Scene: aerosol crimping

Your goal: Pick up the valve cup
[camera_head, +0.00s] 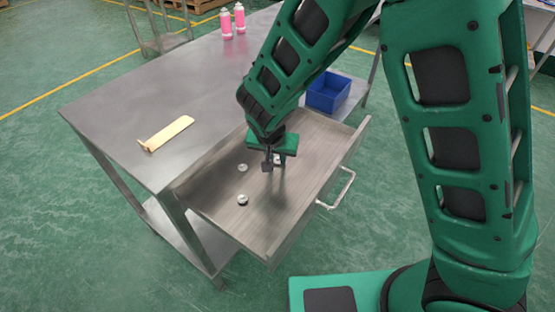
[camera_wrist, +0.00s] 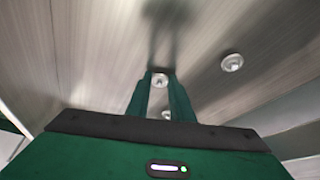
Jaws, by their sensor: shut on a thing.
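The valve cups are small, round and silvery. Two lie loose on the drawer floor, one (camera_head: 242,168) left of my gripper and one (camera_head: 242,199) nearer the drawer's front left. My gripper (camera_head: 274,163) points down inside the open drawer. Its fingers are shut on a valve cup (camera_wrist: 160,80), seen between the fingertips in the wrist view and mostly hidden in the head view. The other cups show in the wrist view, one right of the fingers (camera_wrist: 232,62) and one behind the fingers (camera_wrist: 166,115), partly covered.
The drawer (camera_head: 214,219) is pulled out of a steel table (camera_head: 120,100), its walls around my gripper. A blue bin (camera_head: 328,92) stands at the drawer's far side.

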